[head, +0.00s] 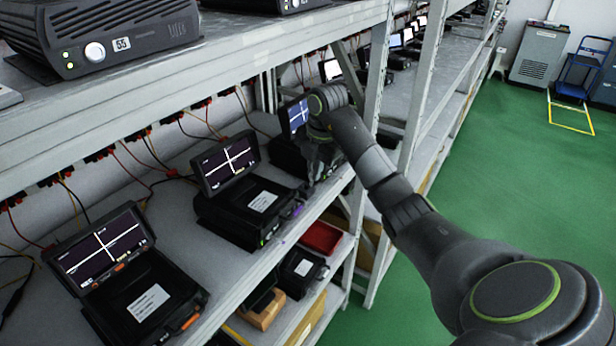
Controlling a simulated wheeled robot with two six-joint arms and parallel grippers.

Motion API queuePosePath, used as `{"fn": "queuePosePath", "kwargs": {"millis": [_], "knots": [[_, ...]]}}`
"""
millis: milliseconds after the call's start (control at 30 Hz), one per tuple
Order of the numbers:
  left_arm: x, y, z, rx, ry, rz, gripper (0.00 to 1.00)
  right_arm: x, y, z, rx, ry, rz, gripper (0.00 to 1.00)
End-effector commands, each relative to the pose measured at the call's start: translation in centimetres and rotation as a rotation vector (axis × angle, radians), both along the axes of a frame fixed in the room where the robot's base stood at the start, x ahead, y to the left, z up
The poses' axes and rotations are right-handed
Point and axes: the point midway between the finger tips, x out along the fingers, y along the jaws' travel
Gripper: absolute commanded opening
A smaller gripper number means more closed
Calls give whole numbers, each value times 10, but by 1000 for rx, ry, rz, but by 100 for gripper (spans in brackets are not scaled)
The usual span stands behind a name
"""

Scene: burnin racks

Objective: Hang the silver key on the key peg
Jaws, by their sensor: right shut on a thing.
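My right gripper (322,160) points down at the front right corner of the third black tester (291,152) on the middle shelf. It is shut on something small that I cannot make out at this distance. The wrist partly covers that tester and its raised screen (297,115). I cannot pick out the silver key or the key peg; they may be hidden or too small to tell. My left gripper is not in view.
Two more testers with raised screens stand nearer on the shelf (181,240), at centre left (240,205) and front left (140,290). A shelf upright (372,85) stands close beyond my wrist. A red tray (321,237) lies below. The green floor (520,170) at right is clear.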

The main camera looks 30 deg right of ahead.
Motion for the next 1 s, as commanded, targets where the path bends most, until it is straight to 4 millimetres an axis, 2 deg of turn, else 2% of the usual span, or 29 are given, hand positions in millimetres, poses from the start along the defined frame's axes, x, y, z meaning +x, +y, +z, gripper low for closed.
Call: {"fn": "queuePosePath", "kwargs": {"millis": [167,300,467,500,533,633,833,867,1000], "knots": [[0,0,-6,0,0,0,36,8,3,-1,1,-1,0,0],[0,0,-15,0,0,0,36,21,10,-3,2,0,0,0],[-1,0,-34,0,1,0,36,18,7,-24,0,1,-1,0],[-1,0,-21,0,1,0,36,18,8,-20,1,3,-1,0],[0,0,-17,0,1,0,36,18,8,-22,1,3,0,0],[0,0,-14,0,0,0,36,18,7,-29,0,1,0,0],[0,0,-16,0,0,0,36,18,7,-31,0,0,0,0],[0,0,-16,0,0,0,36,18,7,-31,0,1,0,10],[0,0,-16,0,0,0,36,18,7,-31,0,1,0,28]]}}
